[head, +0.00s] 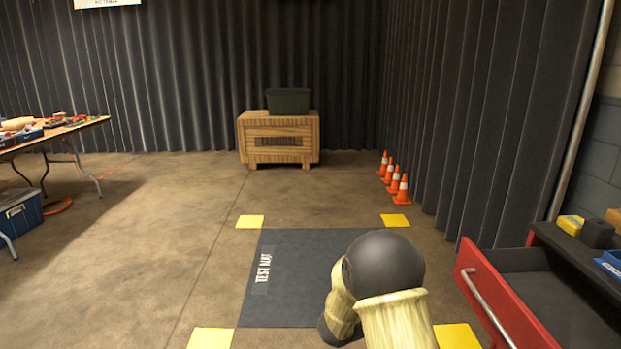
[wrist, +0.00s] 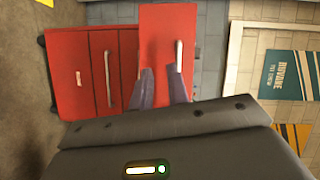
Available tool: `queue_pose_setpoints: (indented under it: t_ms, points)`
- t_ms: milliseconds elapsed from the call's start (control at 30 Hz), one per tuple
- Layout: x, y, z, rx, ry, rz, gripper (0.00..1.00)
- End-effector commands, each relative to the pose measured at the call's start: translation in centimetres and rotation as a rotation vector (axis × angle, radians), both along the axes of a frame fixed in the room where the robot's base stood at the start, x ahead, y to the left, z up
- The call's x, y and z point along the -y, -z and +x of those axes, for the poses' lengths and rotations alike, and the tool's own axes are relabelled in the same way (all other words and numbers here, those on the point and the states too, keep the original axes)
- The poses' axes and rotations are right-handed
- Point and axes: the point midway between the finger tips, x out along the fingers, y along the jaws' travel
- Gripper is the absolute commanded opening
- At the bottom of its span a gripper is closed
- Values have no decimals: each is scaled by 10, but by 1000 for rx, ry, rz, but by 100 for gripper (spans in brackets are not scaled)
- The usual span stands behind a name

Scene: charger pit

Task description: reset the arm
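My gripper (wrist: 161,72) shows in the wrist view as two grey fingers with a gap between them. It is open, and nothing shows between the fingers. The fingers overlap a red drawer front (wrist: 160,25) in the picture; the right fingertip appears just below its pale handle (wrist: 179,55). I cannot tell whether they touch. In the head view my arm, with cream sleeves and a dark grey joint, shows at the lower right. My gripper is out of that view.
The red drawer (head: 502,303) stands open at right beside my arm. A dark test mat (head: 290,285) with yellow corner squares lies ahead. Orange cones (head: 392,180) line the right curtain. A wooden crate (head: 245,135) bears a green bin (head: 288,101). A cluttered table (head: 85,124) stands left.

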Motion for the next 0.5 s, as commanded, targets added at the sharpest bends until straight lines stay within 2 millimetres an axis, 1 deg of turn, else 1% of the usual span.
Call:
queue_pose_setpoints:
  t_ms: [33, 133, 267, 367, 467, 500]
  points:
    - [-2, -5, 7, -52, -84, 24, 17]
    - [-12, -7, 20, -175, -265, 54, 17]
    - [-33, -8, 24, -350, -504, 61, 17]
    - [-51, -7, 18, -494, -691, 43, 17]
    - [-70, -5, 2, -647, -875, 6, 17]
    - [-77, -3, -6, -710, -948, -13, 17]
